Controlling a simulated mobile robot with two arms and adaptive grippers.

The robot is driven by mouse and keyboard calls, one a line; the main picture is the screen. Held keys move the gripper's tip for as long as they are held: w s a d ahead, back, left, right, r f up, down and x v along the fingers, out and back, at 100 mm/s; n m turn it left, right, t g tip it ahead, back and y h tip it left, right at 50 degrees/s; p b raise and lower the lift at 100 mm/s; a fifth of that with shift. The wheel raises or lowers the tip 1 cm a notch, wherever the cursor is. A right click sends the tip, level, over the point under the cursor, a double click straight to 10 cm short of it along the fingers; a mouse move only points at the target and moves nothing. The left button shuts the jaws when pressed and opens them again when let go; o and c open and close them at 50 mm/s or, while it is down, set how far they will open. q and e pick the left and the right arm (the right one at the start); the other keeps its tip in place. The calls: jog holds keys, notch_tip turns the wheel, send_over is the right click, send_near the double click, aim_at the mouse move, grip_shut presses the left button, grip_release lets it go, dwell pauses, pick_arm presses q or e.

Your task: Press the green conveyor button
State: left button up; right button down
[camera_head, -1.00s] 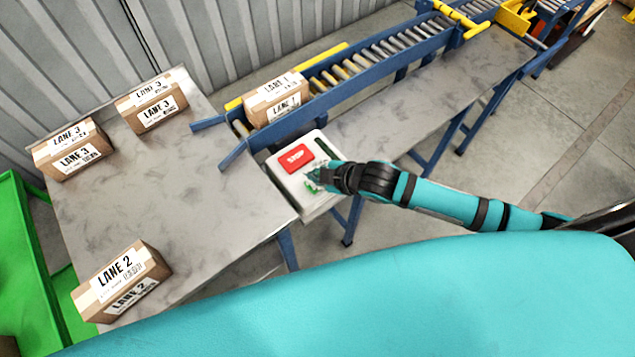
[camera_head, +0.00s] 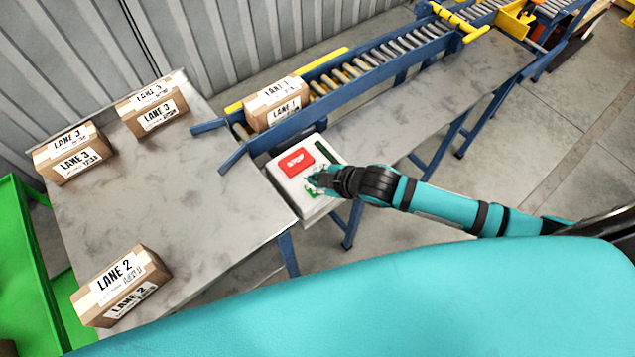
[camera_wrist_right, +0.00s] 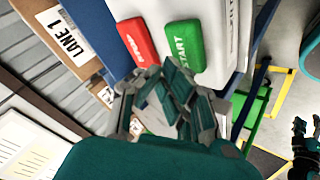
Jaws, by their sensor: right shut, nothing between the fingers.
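The white control box (camera_head: 300,195) stands at the near side of the conveyor's end, with a red STOP button (camera_head: 296,161) on its top. The green START button (camera_wrist_right: 185,46) shows clearly in the right wrist view, beside the red button (camera_wrist_right: 138,42). In the head view the green button is mostly hidden by my right gripper (camera_head: 318,181). That gripper is shut and empty, with its fingertips over the box at the green button. In the wrist view the fingertips (camera_wrist_right: 162,72) lie just below the two buttons; I cannot tell if they touch.
A LANE 1 carton (camera_head: 276,103) sits at the start of the roller conveyor (camera_head: 385,52). Two LANE 3 cartons and a LANE 2 carton (camera_head: 122,284) rest on the grey table (camera_head: 180,200). A green frame (camera_head: 30,270) stands at the left.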

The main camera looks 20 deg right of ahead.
jog(key=shift+f, duration=0.1)
dwell(0.3)
jog(key=shift+f, duration=0.35)
